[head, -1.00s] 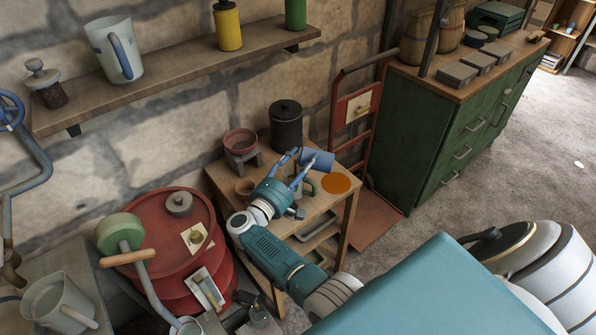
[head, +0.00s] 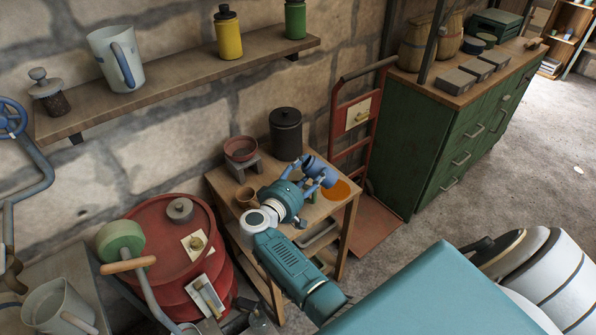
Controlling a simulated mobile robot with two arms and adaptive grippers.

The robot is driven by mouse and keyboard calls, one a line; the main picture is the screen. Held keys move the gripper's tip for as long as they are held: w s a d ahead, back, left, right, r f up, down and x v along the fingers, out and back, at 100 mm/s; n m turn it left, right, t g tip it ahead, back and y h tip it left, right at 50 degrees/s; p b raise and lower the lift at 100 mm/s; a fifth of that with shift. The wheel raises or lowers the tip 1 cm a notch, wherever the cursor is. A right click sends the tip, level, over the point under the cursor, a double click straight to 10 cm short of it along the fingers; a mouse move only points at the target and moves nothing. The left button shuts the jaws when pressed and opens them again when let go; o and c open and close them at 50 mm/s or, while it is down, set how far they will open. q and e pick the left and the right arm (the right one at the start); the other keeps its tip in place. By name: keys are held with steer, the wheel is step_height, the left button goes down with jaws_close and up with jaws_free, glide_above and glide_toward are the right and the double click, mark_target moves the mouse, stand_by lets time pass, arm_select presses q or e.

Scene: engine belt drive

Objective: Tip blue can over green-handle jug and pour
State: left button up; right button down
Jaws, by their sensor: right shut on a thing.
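My right gripper (head: 306,182) is shut on the blue can (head: 322,173) and holds it above the small wooden table. The can is tilted, its right end lower than its left; I cannot tell whether anything flows from it. The green-handle jug (head: 313,198) is mostly hidden behind my gripper and the can; only a bit of green shows just below the can. I cannot tell whether the can's mouth is directly over the jug. My left gripper is not in view.
On the table (head: 225,184) stand a black canister (head: 286,135), a reddish bowl on a stand (head: 241,150) and a small brown cup (head: 245,197). An orange disc (head: 342,188) lies at its right. A red hand truck (head: 352,125) and green cabinet (head: 440,140) stand beyond.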

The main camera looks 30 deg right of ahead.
mark_target(325, 180)
steer(key=m+p, duration=0.1)
steer(key=p, duration=0.2)
steer(key=r+m+y+p, duration=0.1)
steer(key=p, duration=0.1)
steer(key=shift+s+d+r+m+p, duration=0.3)
steer(key=shift+s+d+p, duration=0.05)
steer(key=shift+p, duration=0.05)
steer(key=s+d+m+y+p, duration=0.1)
steer(key=p, duration=0.2)
steer(key=s+d+m+t+p, duration=0.1)
steer(key=m+p, duration=0.1)
steer(key=p, duration=0.1)
steer(key=shift+s+d+f+y+p, duration=0.15)
steer(key=shift+s+d+y+p, duration=0.15)
steer(key=shift+d+y+p, duration=0.1)
steer(key=m, duration=0.1)
steer(key=s+d+m+t+y, duration=0.1)
steer(key=shift+s+d+m, duration=0.3)
steer(key=shift+r, duration=1.85)
steer(key=shift+w, duration=0.1)
